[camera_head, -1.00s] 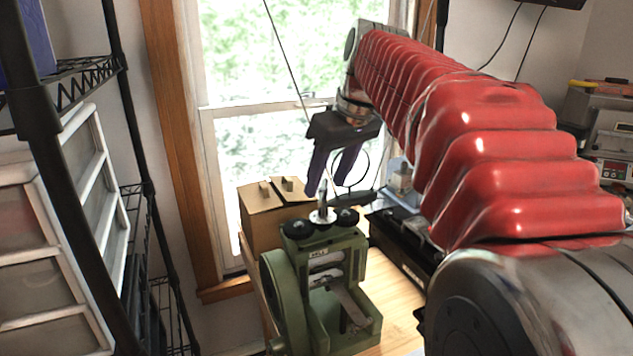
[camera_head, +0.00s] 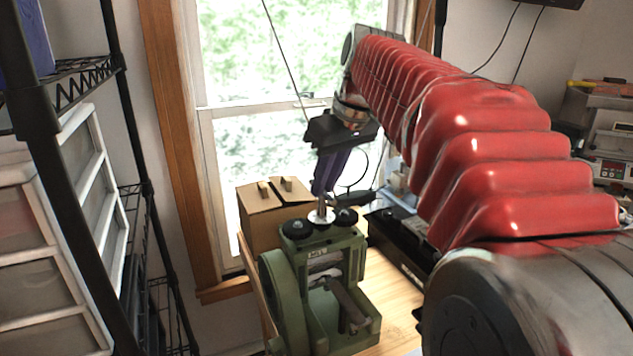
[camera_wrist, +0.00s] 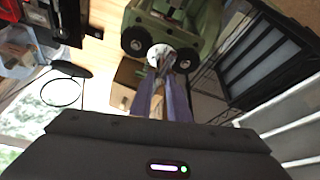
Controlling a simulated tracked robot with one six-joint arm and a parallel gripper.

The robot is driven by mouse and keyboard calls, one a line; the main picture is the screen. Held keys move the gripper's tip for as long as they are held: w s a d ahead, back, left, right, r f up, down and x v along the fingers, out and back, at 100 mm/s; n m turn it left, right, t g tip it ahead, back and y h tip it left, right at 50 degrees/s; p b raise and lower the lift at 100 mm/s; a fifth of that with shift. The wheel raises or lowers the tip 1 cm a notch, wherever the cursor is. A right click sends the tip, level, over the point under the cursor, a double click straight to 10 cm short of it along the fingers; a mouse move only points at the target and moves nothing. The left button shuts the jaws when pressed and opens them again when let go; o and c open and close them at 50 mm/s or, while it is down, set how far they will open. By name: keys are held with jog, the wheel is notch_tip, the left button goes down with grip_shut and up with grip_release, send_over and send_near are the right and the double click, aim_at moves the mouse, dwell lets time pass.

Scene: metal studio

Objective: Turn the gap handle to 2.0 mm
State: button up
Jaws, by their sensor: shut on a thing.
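A green rolling mill (camera_head: 318,255) stands on the wooden bench and also shows at the top of the wrist view (camera_wrist: 190,20). On its top, between two black knobs, is a pale round dial (camera_head: 319,218) with the upright metal gap handle (camera_head: 325,208). My gripper (camera_head: 322,194) points down with its purple fingers shut on the upper part of the handle. In the wrist view, my gripper (camera_wrist: 163,75) has its fingertips around the handle beside the dial (camera_wrist: 158,54). The dial's markings are too small to read.
Cardboard boxes (camera_head: 268,212) stand behind the mill, before the window. A black device (camera_head: 402,245) lies to the mill's right. A black wire rack (camera_head: 125,190) and white drawers (camera_head: 55,250) fill the left side.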

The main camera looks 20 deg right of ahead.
grip_shut()
jog(key=shift+a, duration=0.35)
jog(key=shift+d, duration=0.3)
jog(key=shift+d, duration=0.15)
dwell(0.3)
jog(key=o, duration=1.1)
grip_release()
jog(key=v, duration=1.3)
jog(key=shift+s+r, duration=0.1)
jog(key=shift+r, duration=0.25)
